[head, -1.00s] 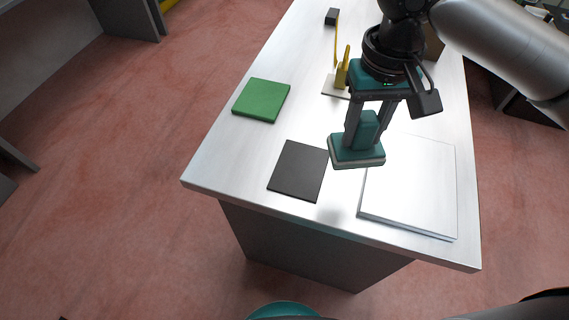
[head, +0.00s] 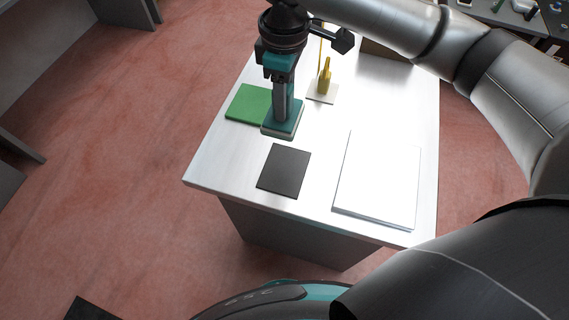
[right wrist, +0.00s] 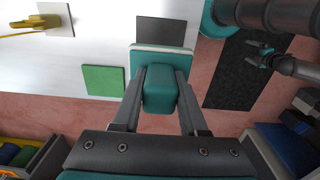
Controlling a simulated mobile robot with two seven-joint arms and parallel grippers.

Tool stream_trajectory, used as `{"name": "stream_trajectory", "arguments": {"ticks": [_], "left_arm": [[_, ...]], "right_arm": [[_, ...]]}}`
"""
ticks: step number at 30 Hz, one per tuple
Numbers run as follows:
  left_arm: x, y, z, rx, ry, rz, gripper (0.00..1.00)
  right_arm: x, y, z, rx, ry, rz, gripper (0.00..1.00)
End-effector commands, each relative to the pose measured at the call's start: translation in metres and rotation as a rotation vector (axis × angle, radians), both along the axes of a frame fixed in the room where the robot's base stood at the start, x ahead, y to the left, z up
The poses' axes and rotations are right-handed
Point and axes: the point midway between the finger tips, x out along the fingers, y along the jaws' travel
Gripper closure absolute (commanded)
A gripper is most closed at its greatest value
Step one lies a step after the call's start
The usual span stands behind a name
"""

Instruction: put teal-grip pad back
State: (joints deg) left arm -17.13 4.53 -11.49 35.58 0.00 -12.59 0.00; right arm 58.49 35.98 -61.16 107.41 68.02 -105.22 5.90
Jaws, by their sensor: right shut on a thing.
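The teal-grip pad (head: 284,127) is a teal block with a pale underside layer and an upright teal grip. My right gripper (head: 280,104) is shut on that grip and holds the pad upright over the white table (head: 225,155). In the head view the pad covers the right edge of a green square (head: 246,103), with a dark grey square (head: 284,171) nearer me. The right wrist view shows the pad (right wrist: 185,60) with its grip between the fingers. Its height above the table is hard to tell.
A yellow upright tool (head: 325,80) stands on a pale plate (head: 322,98) behind the pad. A large white slab (head: 380,180) lies on the right of the table. Bare table lies between the dark square and the slab.

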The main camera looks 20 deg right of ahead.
Motion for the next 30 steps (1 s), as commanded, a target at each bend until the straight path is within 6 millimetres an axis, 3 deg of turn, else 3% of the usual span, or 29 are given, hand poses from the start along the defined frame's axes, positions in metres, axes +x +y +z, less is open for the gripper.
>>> {"name": "stream_trajectory", "arguments": {"ticks": [8,21,25,30], "left_arm": [[0.0,0.001,-0.002,0.001,-0.001,0.0,0.0],[0.0,0.001,-0.016,0.001,0.0,0.001,0.0],[0.0,0.001,-0.019,0.002,0.001,0.001,0.0],[0.0,0.001,-0.021,0.002,0.001,0.001,0.0]], "right_arm": [[0.0,0.0,-0.008,0.0,0.002,-0.003,1.0],[-0.001,0.0,-0.119,-0.001,0.003,-0.004,1.0],[0.0,0.0,-0.144,0.0,0.001,-0.002,1.0],[0.0,0.0,-0.158,0.002,0.0,-0.003,1.0]]}}
